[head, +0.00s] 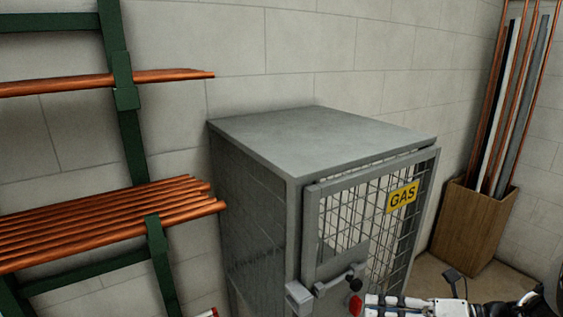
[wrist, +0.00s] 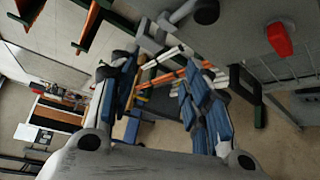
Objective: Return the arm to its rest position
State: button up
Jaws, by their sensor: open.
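My gripper (head: 374,304) is at the lower right of the head view, just in front of the gas cage's door and below its latch. In the wrist view my gripper (wrist: 157,75) has its blue-padded fingers apart, with nothing held between them. The rest of my arm runs off to the right and is largely out of the head view.
A grey mesh gas cage (head: 325,140) with a yellow GAS sign (head: 402,197) stands close by. Its latch has a black knob (head: 352,283); a red part (head: 355,305) is just below. Copper pipes (head: 110,220) lie on a green rack at left. A wooden bin (head: 470,225) holds upright lengths.

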jog(key=s+a+r+n+g+h, duration=0.2)
jog(key=s+a+n+g+h, duration=0.4)
jog(key=s+a+n, duration=0.75)
jog(key=s+d+r+n+t+h, duration=0.1)
jog(key=s+d+n+t+h, duration=0.1)
jog(key=n, duration=0.9)
jog(key=s+d+r+n+t+h, duration=0.1)
jog(key=d+n+h, duration=0.3)
jog(key=n, duration=0.7)
jog(key=shift+s+t+h+b, duration=0.3)
jog(key=shift+s+t+h, duration=0.15)
jog(key=shift+t+h, duration=0.55)
jog(key=shift+r+n, duration=0.1)
jog(key=shift+n, duration=0.15)
jog(key=shift+c, duration=0.3)
